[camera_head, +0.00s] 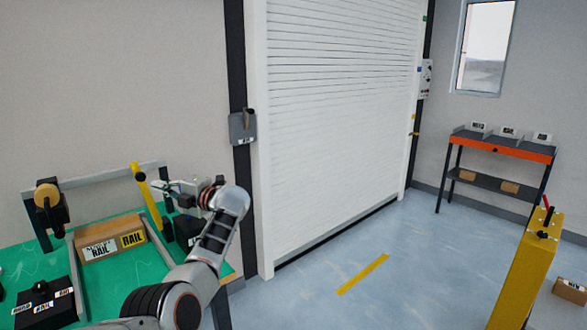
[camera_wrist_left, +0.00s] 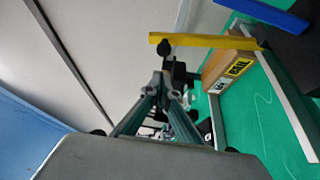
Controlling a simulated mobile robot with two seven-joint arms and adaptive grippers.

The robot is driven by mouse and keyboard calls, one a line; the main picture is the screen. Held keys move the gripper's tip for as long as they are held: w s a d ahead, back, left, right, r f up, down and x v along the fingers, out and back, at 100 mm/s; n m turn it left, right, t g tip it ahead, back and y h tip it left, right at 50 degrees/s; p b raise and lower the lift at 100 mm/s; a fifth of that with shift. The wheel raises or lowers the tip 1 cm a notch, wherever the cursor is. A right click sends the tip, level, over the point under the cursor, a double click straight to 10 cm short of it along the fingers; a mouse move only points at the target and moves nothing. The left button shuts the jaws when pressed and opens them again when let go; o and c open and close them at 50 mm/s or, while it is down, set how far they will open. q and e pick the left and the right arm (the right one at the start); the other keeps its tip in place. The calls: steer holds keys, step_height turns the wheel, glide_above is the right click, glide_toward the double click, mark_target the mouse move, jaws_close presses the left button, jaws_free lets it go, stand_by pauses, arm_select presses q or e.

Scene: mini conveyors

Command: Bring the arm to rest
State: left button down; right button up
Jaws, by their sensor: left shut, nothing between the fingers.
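My left arm (camera_head: 185,270) rises from the bottom of the head view and bends back at the top. My left gripper (camera_head: 168,186) points left above the right part of the green table (camera_head: 35,262), near a yellow bar (camera_head: 147,195). In the left wrist view the two fingers (camera_wrist_left: 164,80) come together at their tips with nothing between them. My right gripper is in neither view.
A cardboard box (camera_head: 112,240) labelled RAIL stands on the table, with a black labelled box (camera_head: 45,304) in front. A white roller door (camera_head: 340,110) is behind. An orange-edged shelf (camera_head: 502,146) and a yellow post (camera_head: 524,268) stand right. The middle floor is clear.

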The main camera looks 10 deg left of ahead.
arm_select(q)
steer(key=s+d+f+m+t+h, duration=0.4)
steer(key=d+f+m+t+h, duration=0.15)
steer(key=f+m, duration=0.4)
steer(key=s+d+f+m+t+h, duration=0.45)
steer(key=d+f+m, duration=0.25)
steer(key=f+m, duration=0.25)
steer(key=s+d+f+m+t+h, duration=0.4)
steer(key=d+f+m+t+h, duration=0.15)
steer(key=f+m, duration=0.35)
steer(key=s+d+f+m+g+h, duration=0.1)
steer(key=s+d+f+m+g, duration=0.2)
steer(key=s, duration=0.7)
steer(key=s+d+f+m+g+h, duration=0.2)
steer(key=s+d+f, duration=0.3)
steer(key=s+f, duration=0.3)
steer(key=s+d+f+m+g+h, duration=0.1)
steer(key=s+d+f+m+g, duration=0.3)
steer(key=s, duration=0.8)
steer(key=shift+s+d+f+h, duration=0.25)
steer(key=shift+f+h, duration=0.1)
steer(key=shift+f, duration=0.6)
